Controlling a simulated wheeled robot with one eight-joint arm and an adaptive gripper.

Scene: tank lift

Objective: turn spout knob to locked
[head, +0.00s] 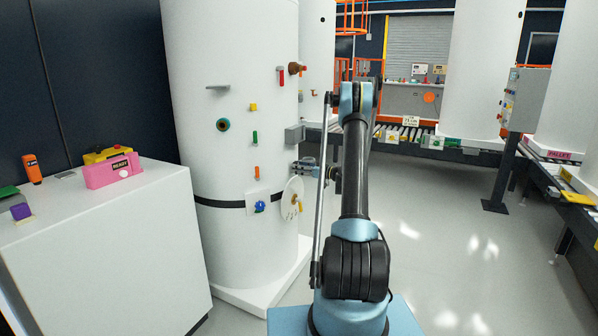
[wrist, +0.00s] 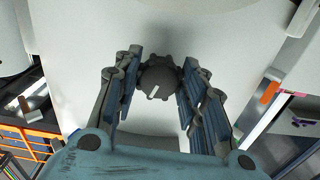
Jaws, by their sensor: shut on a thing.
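A dark grey lobed knob (wrist: 160,76) with a short white pointer mark sits on a pale surface in the wrist view. The mark points down and slightly left in that view. My gripper (wrist: 157,88) has one finger on each side of the knob and is shut on it. In the head view my gripper (head: 304,165) is at the right side of the large white tank (head: 215,130), partly behind my arm. The knob cannot be made out there. I see no readable locked label in either view.
The tank front carries several small coloured handles, a blue knob (head: 260,207) and a white dial plate (head: 292,200). A grey box (head: 294,134) juts out just above my gripper. A white cabinet (head: 110,240) stands at the left.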

